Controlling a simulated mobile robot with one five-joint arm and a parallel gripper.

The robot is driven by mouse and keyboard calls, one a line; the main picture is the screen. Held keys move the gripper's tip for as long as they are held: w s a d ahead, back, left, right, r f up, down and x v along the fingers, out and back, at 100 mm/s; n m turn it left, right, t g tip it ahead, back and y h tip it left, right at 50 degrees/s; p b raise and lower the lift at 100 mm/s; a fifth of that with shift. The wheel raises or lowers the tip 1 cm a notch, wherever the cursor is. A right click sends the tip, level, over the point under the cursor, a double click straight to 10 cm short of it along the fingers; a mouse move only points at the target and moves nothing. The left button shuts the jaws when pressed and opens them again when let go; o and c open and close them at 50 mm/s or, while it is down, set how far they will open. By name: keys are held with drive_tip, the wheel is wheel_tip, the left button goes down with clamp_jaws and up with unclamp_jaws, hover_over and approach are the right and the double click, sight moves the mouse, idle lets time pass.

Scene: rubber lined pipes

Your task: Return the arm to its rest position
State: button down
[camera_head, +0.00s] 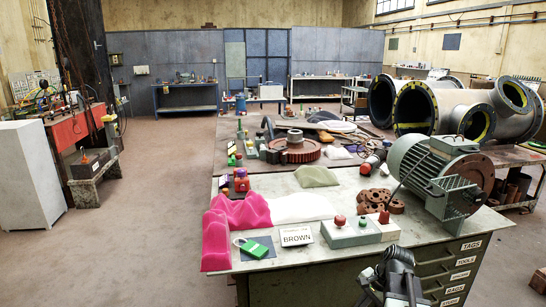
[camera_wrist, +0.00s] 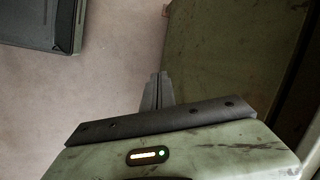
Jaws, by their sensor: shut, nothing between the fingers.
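My arm (camera_head: 396,278) shows at the lower edge of the head view, folded in front of the workbench's drawer side. Its lower part is cut off by the frame. In the wrist view my gripper (camera_wrist: 158,78) is shut, its fingers together and empty. Floor lies beyond the fingertips, with a green cabinet surface (camera_wrist: 225,55) to their right. My gripper is apart from the objects on the bench top.
The workbench (camera_head: 285,262) holds a pink draped piece (camera_head: 235,220), a green padlock (camera_head: 252,249), a "BROWN" sign (camera_head: 296,236), a button box (camera_head: 348,232) and a motor (camera_head: 437,170). Large pipes (camera_head: 440,105) stand behind. Open floor (camera_head: 150,200) lies left.

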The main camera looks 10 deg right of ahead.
drive_tip(key=s+a+f+n+g+h, duration=0.1)
drive_tip(key=s+a+n+g+h, duration=0.2)
drive_tip(key=a+n, duration=1.25)
drive_tip(key=a+r+m+p, duration=0.3)
drive_tip(key=r+p, duration=0.9)
drive_tip(key=shift+s+a+t, duration=0.4)
drive_tip(key=shift+s, duration=0.05)
drive_tip(key=shift+r, duration=0.1)
